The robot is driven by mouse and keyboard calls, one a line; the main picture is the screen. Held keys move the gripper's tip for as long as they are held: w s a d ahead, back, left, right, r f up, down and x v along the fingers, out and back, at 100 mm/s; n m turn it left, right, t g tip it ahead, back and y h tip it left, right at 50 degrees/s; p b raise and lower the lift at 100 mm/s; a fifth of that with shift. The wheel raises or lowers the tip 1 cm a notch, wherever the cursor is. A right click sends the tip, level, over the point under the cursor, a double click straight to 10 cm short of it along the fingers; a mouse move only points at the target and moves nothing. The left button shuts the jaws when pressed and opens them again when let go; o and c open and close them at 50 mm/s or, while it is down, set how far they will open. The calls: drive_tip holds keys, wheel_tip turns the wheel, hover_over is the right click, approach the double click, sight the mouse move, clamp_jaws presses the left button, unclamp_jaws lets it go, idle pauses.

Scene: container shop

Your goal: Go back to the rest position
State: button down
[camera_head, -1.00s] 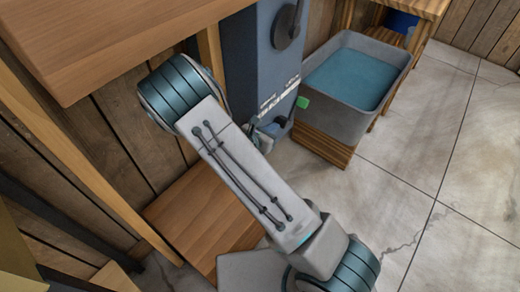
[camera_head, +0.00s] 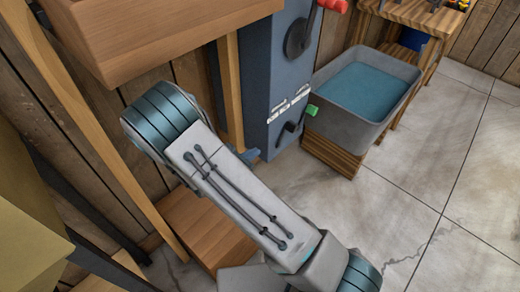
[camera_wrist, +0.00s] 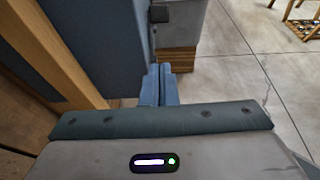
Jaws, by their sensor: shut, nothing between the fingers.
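My gripper (camera_wrist: 161,78) shows in the wrist view, its two blue fingers side by side and shut with nothing between them. It points toward the floor beside the blue machine's side. In the head view my arm crosses the middle and hides most of the gripper. The blue machine (camera_head: 258,75) stands behind my arm, with a dark round lever hub and a red handle (camera_head: 333,5) at the top. A small dark lever (camera_head: 288,128) sits low on its front, apart from my arm.
A grey bin (camera_head: 345,125) with a blue inside and a green tab stands on a wooden base right of the machine. A wooden shelf (camera_head: 170,40) overhangs at upper left. A wooden box is below my arm. The tiled floor (camera_head: 450,170) at right is clear.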

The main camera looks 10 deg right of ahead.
drive_tip(key=shift+s, duration=0.1)
drive_tip(key=shift+d, duration=0.15)
idle(0.3)
drive_tip(key=s+d+r+m+g+y+p, duration=0.2)
drive_tip(key=s+d+r+m+g, duration=0.25)
drive_tip(key=r+m, duration=0.3)
drive_tip(key=s+d+r+m+g+y+p, duration=0.15)
drive_tip(key=s+d+r+m+g, duration=0.25)
drive_tip(key=s+d+r+m, duration=0.4)
drive_tip(key=s+a+r+m+t+y+p, duration=0.1)
drive_tip(key=s+r+m+y+p, duration=0.1)
drive_tip(key=s+r+m+y, duration=0.2)
drive_tip(key=s+a+r+m+t+y+p, duration=0.1)
drive_tip(key=s+r+m, duration=0.4)
drive_tip(key=r, duration=0.6)
drive_tip(key=a+m+y, duration=0.1)
drive_tip(key=y, duration=0.1)
drive_tip(key=shift+s+a+m+y+p, duration=0.3)
drive_tip(key=shift+s+m+y+p, duration=0.05)
